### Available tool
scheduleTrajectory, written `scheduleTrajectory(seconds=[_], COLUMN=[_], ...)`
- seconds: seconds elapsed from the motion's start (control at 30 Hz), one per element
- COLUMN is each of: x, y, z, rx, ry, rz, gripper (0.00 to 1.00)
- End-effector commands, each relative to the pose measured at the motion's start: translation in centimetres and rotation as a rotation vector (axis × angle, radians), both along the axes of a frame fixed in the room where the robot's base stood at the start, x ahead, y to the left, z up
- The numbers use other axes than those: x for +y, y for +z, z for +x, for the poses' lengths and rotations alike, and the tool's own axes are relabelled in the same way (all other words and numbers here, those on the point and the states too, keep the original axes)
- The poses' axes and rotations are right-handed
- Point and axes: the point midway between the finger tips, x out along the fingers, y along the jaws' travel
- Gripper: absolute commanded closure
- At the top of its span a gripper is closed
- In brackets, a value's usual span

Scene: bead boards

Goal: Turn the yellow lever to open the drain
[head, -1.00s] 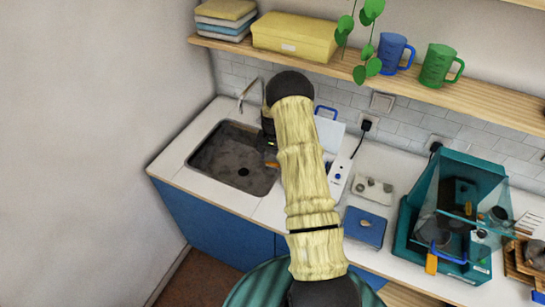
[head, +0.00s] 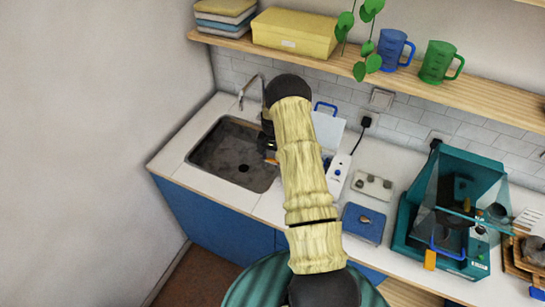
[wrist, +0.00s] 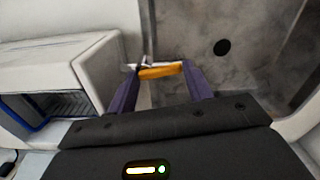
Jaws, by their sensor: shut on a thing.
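The yellow lever (wrist: 160,71) sits at the edge of the sink, on a small metal fitting. In the wrist view it lies crosswise between the two purple fingers of my gripper (wrist: 163,76), which is shut on it. In the head view my gripper (head: 267,141) is mostly hidden behind my arm, and a bit of the orange-yellow lever (head: 270,161) shows at the sink's right edge. The grey sink (head: 215,150) has a dark round drain hole (head: 243,168), which also shows in the wrist view (wrist: 222,47). I see no water in the sink.
A tap (head: 246,92) stands behind the sink. To the right are a white box with a blue handle (head: 328,128), a power strip (head: 337,175), a blue box (head: 363,225) and a teal glass-fronted case (head: 405,235). A wooden shelf (head: 445,91) runs above.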

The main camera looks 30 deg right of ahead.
Motion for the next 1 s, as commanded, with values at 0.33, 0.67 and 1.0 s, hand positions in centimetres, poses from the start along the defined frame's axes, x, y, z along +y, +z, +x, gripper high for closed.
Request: scheduleTrajectory(seconds=[0.33, 0.67, 1.0], x=[-0.30, -0.32, -0.32], y=[-0.21, 0.07, 0.05], z=[0.35, 0.33, 0.31], rx=[-0.003, -0.002, -0.001], ry=[-0.170, -0.191, -0.189], rz=[-0.001, 0.001, 0.000], gripper=[0.72, 0.72, 0.40])
